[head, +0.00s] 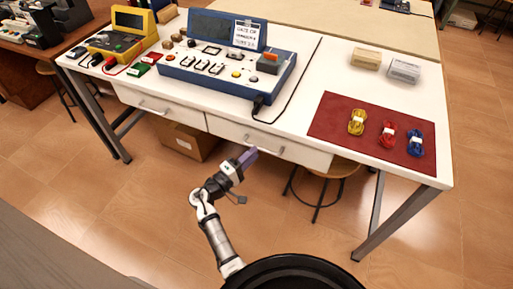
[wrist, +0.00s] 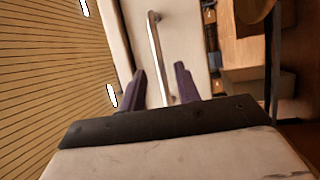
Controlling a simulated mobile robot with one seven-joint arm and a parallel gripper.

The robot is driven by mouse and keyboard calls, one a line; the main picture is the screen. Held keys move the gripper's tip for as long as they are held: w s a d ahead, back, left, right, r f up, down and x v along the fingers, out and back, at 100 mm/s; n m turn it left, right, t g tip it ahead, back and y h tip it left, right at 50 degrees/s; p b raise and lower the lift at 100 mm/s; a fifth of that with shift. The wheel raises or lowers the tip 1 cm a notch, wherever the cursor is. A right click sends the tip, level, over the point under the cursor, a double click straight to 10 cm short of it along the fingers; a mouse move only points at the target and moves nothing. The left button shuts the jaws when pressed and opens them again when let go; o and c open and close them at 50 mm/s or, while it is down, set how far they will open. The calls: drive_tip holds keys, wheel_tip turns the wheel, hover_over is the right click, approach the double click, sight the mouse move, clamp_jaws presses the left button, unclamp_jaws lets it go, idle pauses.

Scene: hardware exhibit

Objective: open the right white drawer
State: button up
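The right white drawer (head: 303,155) is under the front edge of the white table and looks shut. Its metal bar handle (head: 278,150) shows in the head view, partly behind my gripper. My gripper (head: 248,156), with purple fingers, is in front of this drawer, at the left end of the handle. In the wrist view my gripper (wrist: 161,75) is open, its fingers apart. The bar handle (wrist: 154,48) runs down the white drawer front (wrist: 178,38) into the gap between the fingers. I cannot tell whether either finger touches it.
A left white drawer (head: 180,114) sits beside it. A cardboard box (head: 190,142) and a stool (head: 338,168) stand under the table. The floor in front is clear.

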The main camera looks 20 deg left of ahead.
drive_tip(key=shift+x, duration=1.35)
drive_tip(key=shift+c, duration=0.4)
clamp_jaws()
